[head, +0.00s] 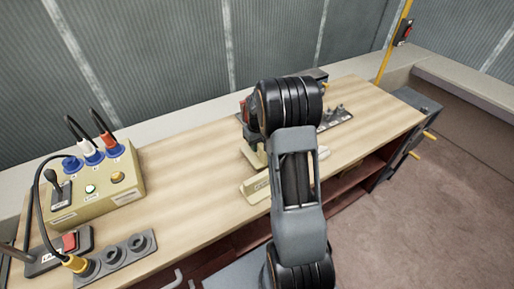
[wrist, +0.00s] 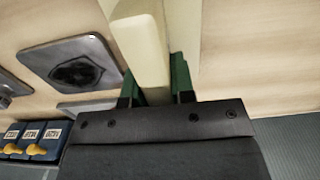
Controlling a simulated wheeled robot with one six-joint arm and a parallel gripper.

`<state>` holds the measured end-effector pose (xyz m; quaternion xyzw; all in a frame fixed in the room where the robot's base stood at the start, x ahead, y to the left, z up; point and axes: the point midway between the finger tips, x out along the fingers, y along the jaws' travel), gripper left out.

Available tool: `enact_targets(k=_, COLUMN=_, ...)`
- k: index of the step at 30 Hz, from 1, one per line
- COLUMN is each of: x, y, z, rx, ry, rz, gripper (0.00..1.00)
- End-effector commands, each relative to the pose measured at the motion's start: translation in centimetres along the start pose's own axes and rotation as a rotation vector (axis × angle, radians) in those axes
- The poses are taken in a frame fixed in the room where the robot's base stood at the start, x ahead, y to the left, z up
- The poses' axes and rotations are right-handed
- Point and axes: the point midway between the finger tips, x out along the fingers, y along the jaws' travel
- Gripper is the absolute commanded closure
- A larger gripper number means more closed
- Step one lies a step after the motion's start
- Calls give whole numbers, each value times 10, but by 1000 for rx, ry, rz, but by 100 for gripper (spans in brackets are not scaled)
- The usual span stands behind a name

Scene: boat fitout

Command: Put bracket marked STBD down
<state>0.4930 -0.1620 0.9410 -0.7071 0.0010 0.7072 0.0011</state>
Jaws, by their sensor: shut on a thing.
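My gripper (wrist: 155,82) has green fingers on either side of a cream bracket (wrist: 140,40) in the wrist view and is shut on it. No marking on this bracket can be read, so I cannot tell whether it is the STBD one. There, a cream part with a small, unreadable label (head: 256,189) shows at the bench's front edge, beside my arm. I cannot tell whether it is the held bracket or another piece, or whether the held bracket touches the bench.
The wooden bench (head: 190,185) has clear room left of my arm. A cream control box (head: 95,190) with plugs and cables stands at the left. A grey strip with round sockets (head: 118,258) lies in front of it. Dark parts (head: 335,118) lie behind my arm.

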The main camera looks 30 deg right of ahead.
Motion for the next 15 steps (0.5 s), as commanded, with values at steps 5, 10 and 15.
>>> enact_targets(k=5, x=17, y=0, z=0, rx=0, ry=0, rz=0, gripper=100)
enact_targets(k=10, x=17, y=0, z=0, rx=0, ry=1, rz=0, gripper=100)
enact_targets(k=15, x=21, y=0, z=0, rx=0, ry=1, rz=0, gripper=100)
